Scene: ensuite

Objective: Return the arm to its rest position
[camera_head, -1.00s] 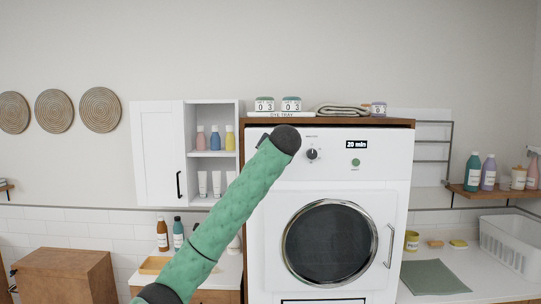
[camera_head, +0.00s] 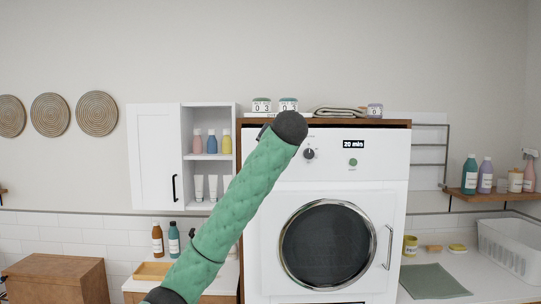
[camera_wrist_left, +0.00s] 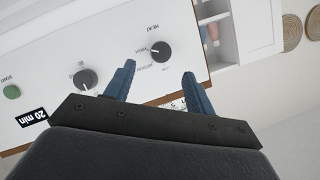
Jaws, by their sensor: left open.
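My left arm rises from the bottom of the head view, a green sleeve with a dark end in front of the dryer's left side. My left gripper (camera_wrist_left: 160,82) shows in the left wrist view with its two blue fingers apart and nothing between them. Past the fingers is the white dryer panel with two dark knobs (camera_wrist_left: 161,50), a green button (camera_wrist_left: 12,92) and a display reading "20 min" (camera_wrist_left: 32,118). My right gripper is in neither view.
The dryer (camera_head: 375,185) has its round door closed, and a folded towel (camera_head: 340,112) and jars lie on top. A white cabinet (camera_head: 156,157) stands left of it, with bottles on open shelves. A basket (camera_head: 508,247) and a green cloth (camera_head: 433,281) are on the right counter.

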